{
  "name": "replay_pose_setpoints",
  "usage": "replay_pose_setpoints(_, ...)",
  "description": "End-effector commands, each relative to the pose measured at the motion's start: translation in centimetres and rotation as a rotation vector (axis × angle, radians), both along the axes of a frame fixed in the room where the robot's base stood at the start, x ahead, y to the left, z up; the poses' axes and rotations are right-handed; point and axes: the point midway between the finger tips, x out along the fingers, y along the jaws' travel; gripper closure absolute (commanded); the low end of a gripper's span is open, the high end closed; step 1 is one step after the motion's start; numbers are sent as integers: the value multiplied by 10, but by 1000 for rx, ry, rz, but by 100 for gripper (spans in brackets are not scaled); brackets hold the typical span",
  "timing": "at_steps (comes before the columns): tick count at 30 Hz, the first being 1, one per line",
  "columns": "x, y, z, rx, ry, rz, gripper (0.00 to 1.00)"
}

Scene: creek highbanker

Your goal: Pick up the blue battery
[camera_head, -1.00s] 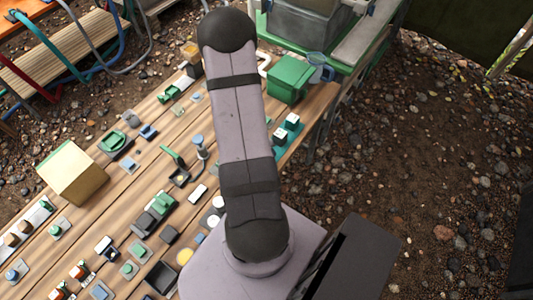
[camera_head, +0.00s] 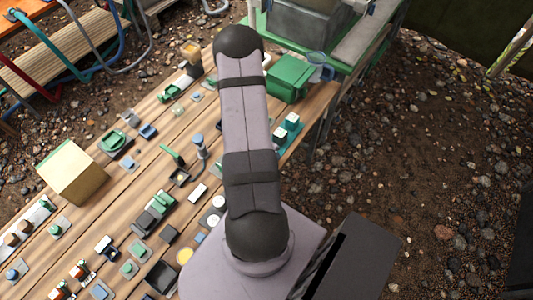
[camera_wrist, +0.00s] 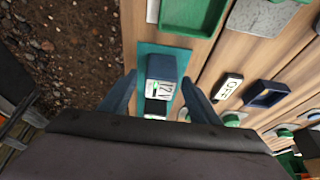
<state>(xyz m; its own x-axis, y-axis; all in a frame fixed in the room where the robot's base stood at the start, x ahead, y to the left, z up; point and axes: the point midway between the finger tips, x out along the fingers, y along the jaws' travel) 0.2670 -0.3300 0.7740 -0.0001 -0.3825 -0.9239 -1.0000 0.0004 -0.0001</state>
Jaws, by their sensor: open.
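A dark blue block battery (camera_wrist: 161,68) with a white "12V" label stands on a teal tray (camera_wrist: 148,50) in the wrist view. My gripper (camera_wrist: 160,77) is open, with one finger on each side of the battery in the picture. The fingers look apart from it; I cannot tell how far above it they are. A black and white piece sits below the battery in the picture, partly hidden by my wrist. In the head view my arm hides the gripper, and I cannot single out the battery there.
A wooden table (camera_head: 137,187) carries many small parts. In the wrist view a green tray (camera_wrist: 192,14), an "OFF" plate (camera_wrist: 228,87) and a dark blue tray (camera_wrist: 267,94) lie near. A green box (camera_head: 289,79) stands at the table's far end. Gravel lies beyond the edge.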

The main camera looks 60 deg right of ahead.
Motion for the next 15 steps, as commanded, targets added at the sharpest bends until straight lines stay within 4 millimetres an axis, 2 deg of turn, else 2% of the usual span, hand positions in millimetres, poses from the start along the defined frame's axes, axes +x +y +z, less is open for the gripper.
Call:
replay_pose_setpoints(4,0,0,0,0,0,0,44)
replay_pose_setpoints(5,0,0,0,0,0,0,49)
replay_pose_setpoints(10,0,0,0,0,0,0,89)
replay_pose_setpoints(11,0,0,0,0,0,0,94)
replay_pose_setpoints(15,0,0,1,-1,0,0,94)
